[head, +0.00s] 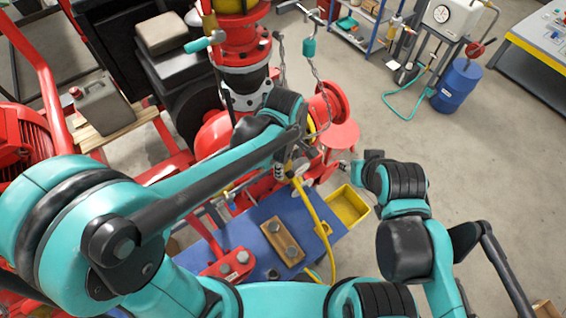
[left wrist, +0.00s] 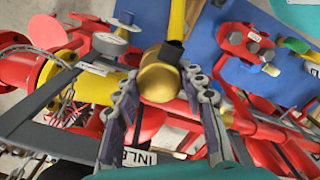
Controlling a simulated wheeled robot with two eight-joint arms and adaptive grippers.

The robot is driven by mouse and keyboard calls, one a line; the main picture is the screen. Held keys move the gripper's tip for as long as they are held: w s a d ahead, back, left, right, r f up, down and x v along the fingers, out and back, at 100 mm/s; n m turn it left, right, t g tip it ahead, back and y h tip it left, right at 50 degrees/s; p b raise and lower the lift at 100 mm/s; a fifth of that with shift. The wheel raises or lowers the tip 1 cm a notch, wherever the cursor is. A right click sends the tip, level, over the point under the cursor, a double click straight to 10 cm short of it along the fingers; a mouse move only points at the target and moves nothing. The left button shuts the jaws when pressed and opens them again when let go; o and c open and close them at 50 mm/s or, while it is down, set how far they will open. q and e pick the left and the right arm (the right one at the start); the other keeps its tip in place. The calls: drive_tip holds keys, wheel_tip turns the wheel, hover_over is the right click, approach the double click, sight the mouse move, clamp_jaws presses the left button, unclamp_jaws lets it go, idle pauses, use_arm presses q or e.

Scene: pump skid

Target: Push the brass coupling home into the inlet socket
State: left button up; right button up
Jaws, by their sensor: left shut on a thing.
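The brass coupling (left wrist: 160,80) is a rounded gold piece on the end of a yellow hose (left wrist: 177,22). In the left wrist view it sits between the two fingers of my left gripper (left wrist: 158,92), which is shut on it. In the head view my left gripper (head: 284,170) is by the red pump pipework, partly hidden by my arm, and the hose (head: 313,205) hangs from it. A white label reading "INLE" (left wrist: 140,157) shows below the coupling. I cannot make out the inlet socket or how the coupling sits to it. My right gripper (head: 347,167) is small and unclear.
A blue bench top (head: 205,250) holds a wooden block with bolts (head: 282,242) and a red clamp piece (head: 230,265). A yellow tray (head: 347,205) stands at its right end.

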use_arm(q)
drive_tip(key=o, duration=1.4)
drive_tip(key=shift+c, duration=0.2)
wheel_tip(320, 180, up, 12)
